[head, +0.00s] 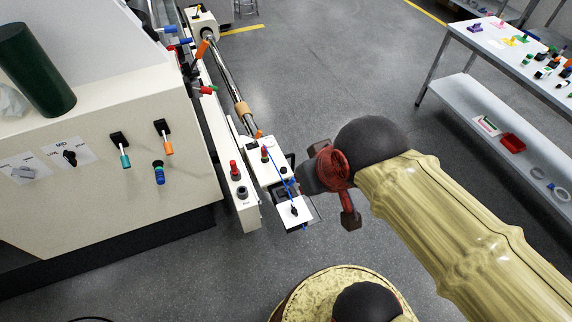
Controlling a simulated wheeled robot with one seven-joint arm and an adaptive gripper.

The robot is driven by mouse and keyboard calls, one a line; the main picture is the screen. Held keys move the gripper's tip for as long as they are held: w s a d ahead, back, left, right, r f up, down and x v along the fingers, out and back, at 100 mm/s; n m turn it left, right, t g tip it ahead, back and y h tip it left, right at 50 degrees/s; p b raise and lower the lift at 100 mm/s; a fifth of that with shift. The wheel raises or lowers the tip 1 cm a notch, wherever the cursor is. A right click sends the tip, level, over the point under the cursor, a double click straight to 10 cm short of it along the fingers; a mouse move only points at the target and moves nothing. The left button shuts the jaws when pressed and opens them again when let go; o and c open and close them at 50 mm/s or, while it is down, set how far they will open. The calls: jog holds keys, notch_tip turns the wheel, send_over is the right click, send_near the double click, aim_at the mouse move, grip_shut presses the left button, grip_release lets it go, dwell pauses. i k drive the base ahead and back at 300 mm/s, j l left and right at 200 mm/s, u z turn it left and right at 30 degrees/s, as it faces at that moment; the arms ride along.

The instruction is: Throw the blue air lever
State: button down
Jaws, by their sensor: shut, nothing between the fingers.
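Blue handles (179,43) stick out at the upper left, near the back end of the machine's rail. A thin blue strip (284,172) slants across the small white control box at the rail's near end. A blue knob (159,173) sits on the cabinet's front face. I cannot tell from this view which blue part is the air lever. My gripper (303,181) is shut and empty, just right of the white control box and close to the blue strip. The arm hides part of the gripper, and I cannot tell whether it touches the box.
The white machine cabinet (90,200) fills the left, with a teal lever (125,160) and an orange lever (167,146). Red and green buttons sit on the rail boxes. A steel table (480,45) with small items stands at upper right. Grey floor between is clear.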

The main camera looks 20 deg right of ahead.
aim_at(292, 181)
jog(key=l+u, duration=0.15)
jog(key=l, duration=0.35)
jog(key=l+u, duration=0.15)
jog(key=l, duration=0.3)
jog(key=l+u, duration=0.2)
jog(key=l, duration=0.3)
jog(key=k+l+u, duration=0.15)
jog(key=l, duration=0.3)
jog(key=l+u, duration=0.15)
jog(key=l, duration=0.35)
jog(key=k+l+u, duration=0.15)
jog(key=l, duration=0.3)
jog(key=k, duration=0.35)
